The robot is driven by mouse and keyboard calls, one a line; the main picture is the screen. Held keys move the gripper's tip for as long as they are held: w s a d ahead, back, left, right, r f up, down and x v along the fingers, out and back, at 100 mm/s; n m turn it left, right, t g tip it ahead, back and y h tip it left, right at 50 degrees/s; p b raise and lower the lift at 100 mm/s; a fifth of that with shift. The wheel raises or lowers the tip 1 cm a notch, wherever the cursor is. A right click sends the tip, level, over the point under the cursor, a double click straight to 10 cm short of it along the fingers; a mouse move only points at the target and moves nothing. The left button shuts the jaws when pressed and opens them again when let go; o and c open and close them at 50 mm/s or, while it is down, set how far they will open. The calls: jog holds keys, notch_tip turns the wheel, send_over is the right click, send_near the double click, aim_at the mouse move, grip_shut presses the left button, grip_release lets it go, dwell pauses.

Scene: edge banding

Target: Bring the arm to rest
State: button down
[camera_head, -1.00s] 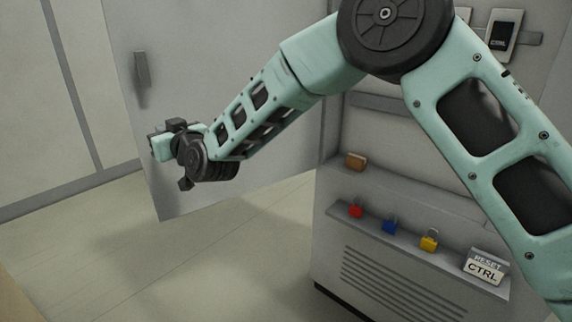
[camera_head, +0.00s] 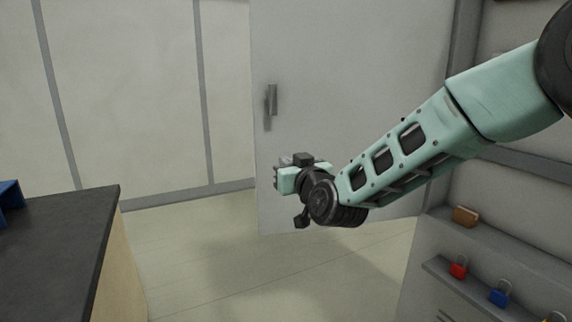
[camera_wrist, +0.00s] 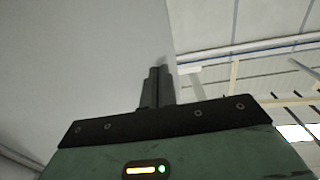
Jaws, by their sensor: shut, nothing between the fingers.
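My arm reaches in from the upper right of the head view, its forearm sloping down to the left. My gripper (camera_head: 281,179) is at the arm's end, in front of the lower part of the open grey cabinet door (camera_head: 350,80). In the wrist view the two dark fingers of my gripper (camera_wrist: 158,72) are together with nothing between them. The grey door panel (camera_wrist: 85,60) fills the left of that view. Whether the gripper touches the door cannot be told.
The cabinet shelf (camera_head: 440,266) at the lower right holds a red padlock (camera_head: 458,268) and a blue padlock (camera_head: 499,295). A brown item (camera_head: 465,216) lies above them. A dark-topped bench (camera_head: 60,235) with a blue object (camera_head: 9,196) stands at left. The floor between is clear.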

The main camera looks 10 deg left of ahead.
jog(key=s+d+f+n+g+h+p, duration=0.1)
jog(key=s+d+f+g, duration=0.15)
jog(key=s, duration=0.45)
jog(key=s+d+f+g+h+p, duration=0.1)
jog(key=s+d+g, duration=0.25)
jog(key=s, duration=0.35)
jog(key=s+d+f+n+g+h+p, duration=0.1)
jog(key=s+d+g, duration=0.2)
jog(key=s, duration=0.5)
jog(key=s+d+f+g+h+p, duration=0.1)
jog(key=s+d+g+h, duration=0.2)
jog(key=s+d, duration=0.5)
jog(key=s+d+f+m+g+h+p, duration=0.1)
jog(key=s+d+g+h, duration=0.2)
jog(key=s+d, duration=0.5)
jog(key=shift+s+f, duration=0.3)
jog(key=shift+s, duration=0.55)
jog(key=shift+s, duration=0.1)
